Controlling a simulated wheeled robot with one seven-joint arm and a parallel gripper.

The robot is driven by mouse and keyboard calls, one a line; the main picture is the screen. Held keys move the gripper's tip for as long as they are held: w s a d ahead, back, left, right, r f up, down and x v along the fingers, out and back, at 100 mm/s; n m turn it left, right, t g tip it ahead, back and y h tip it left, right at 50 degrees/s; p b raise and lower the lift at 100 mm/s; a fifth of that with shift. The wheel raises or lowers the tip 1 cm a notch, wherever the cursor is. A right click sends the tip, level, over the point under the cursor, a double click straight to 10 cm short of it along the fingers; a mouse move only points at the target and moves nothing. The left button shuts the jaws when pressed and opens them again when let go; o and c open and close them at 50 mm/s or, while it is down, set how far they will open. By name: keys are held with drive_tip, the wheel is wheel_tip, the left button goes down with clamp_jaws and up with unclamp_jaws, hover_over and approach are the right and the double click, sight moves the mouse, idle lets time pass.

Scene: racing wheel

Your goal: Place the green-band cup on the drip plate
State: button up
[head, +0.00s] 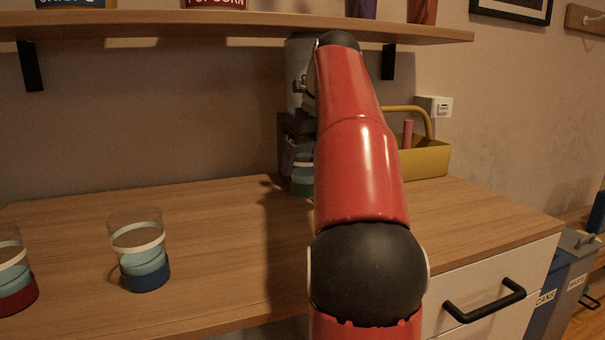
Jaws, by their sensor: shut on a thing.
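The green-band cup (302,187) is at the back of the counter, partly hidden behind my red arm. It is a clear cup with light blue contents and a green band at its base, and it looks upright. My gripper (297,153) is at the cup's upper part and shut on it; the fingers are dark and mostly hidden. A dark shape lies directly behind and left of the cup. The drip plate cannot be made out clearly here, and I cannot tell whether the cup's base touches it.
A blue-band cup (146,262) and a red-band cup (14,280) stand at the left on the wooden counter (225,265). A yellow caddy (428,160) stands at the back right. A shelf (200,25) hangs above. The counter's middle left is clear.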

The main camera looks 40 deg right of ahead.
sight(302, 176)
drive_tip(key=shift+w+f, duration=0.15)
drive_tip(key=shift+f, duration=1.6)
drive_tip(key=shift+f, duration=0.2)
drive_tip(key=o, duration=1.1)
